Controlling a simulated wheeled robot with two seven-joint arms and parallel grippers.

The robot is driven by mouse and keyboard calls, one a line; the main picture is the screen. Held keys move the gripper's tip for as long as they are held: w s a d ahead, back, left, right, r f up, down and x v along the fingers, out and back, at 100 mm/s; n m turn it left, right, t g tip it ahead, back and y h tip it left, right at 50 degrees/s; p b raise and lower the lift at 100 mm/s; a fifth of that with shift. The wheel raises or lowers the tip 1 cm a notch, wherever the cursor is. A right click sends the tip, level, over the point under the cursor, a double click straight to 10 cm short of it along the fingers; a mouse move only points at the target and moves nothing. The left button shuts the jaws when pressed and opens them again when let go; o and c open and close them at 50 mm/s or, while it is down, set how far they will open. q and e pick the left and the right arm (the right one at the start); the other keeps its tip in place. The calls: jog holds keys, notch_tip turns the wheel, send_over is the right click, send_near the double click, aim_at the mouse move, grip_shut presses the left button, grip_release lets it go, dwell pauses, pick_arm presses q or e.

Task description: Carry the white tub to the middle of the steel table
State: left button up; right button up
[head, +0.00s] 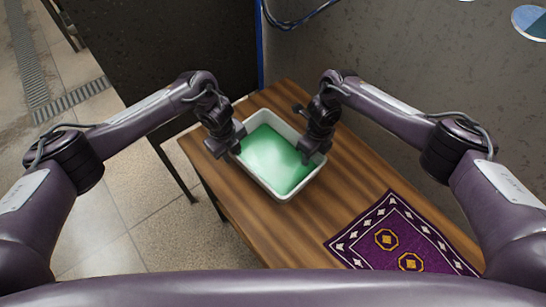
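The white tub (284,196) sits on the wooden table and holds green liquid or a green bottom. My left gripper (228,148) is at the tub's left rim, and my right gripper (313,152) is at its right rim. Both grippers cover parts of the rim. The fingers are dark and small, so I cannot tell whether either one is closed on the rim. I cannot make out a steel table in this view.
The wooden table (250,205) has a purple patterned rug (405,238) at its near right. A dark panel (165,45) stands behind on the left, and a grey wall (420,75) runs along the right. Tiled floor (180,235) is open on the left, with a drain grate (70,99).

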pick_arm(q)
grip_shut()
pick_arm(e)
grip_shut()
pick_arm(q)
jog(key=shift+r, duration=0.1)
dwell(0.9)
